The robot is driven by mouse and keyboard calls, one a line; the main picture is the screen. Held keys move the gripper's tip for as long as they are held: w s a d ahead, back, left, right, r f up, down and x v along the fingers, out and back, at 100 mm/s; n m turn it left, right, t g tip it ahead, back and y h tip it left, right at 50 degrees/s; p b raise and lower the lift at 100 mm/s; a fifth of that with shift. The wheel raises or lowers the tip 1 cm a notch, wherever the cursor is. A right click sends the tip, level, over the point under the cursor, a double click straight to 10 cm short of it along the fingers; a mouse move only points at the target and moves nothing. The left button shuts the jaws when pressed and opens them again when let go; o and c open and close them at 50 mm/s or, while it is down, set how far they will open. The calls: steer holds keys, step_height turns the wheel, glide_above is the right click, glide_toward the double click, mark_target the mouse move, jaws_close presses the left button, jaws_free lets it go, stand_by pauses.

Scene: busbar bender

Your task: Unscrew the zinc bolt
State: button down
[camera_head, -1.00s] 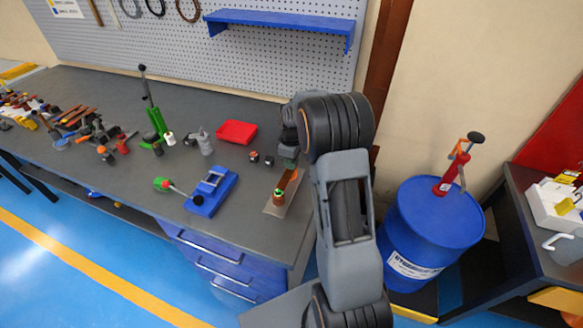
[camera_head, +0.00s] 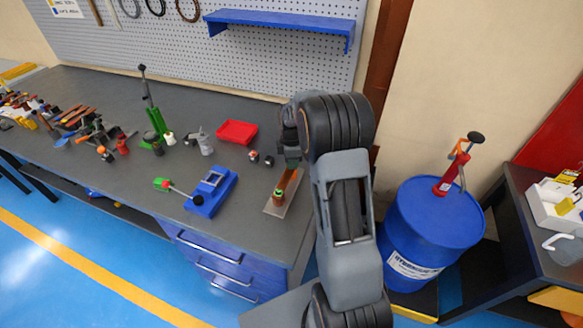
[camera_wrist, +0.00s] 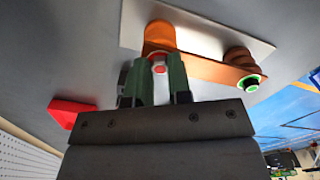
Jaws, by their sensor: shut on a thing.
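A copper bar (camera_wrist: 205,68) lies over a pale base plate (camera_wrist: 225,45) near the right end of the workbench. The bar (camera_head: 291,181) also shows in the head view. In the wrist view, the zinc bolt (camera_wrist: 160,66), with a pale rim and a red centre, sits at one end of the bar. My gripper (camera_wrist: 160,82) has its green fingers on either side of this bolt and is shut on it. The fingers hide part of the bolt. A second fastener with a green ring (camera_wrist: 250,84) is at the bar's other end, clear of the fingers.
A red tray (camera_head: 237,132), two small dark parts and a grey tool (camera_head: 201,142) stand left of my gripper. A blue fixture (camera_head: 211,191) is nearer the front. A blue drum (camera_head: 432,225) stands right of the bench.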

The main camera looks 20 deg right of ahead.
steer(key=n, duration=0.4)
steer(key=shift+n, duration=0.8)
steer(key=n, duration=0.5)
steer(key=shift+n, duration=0.4)
steer(key=shift+n, duration=0.5)
steer(key=n, duration=0.4)
steer(key=shift+n, duration=0.3)
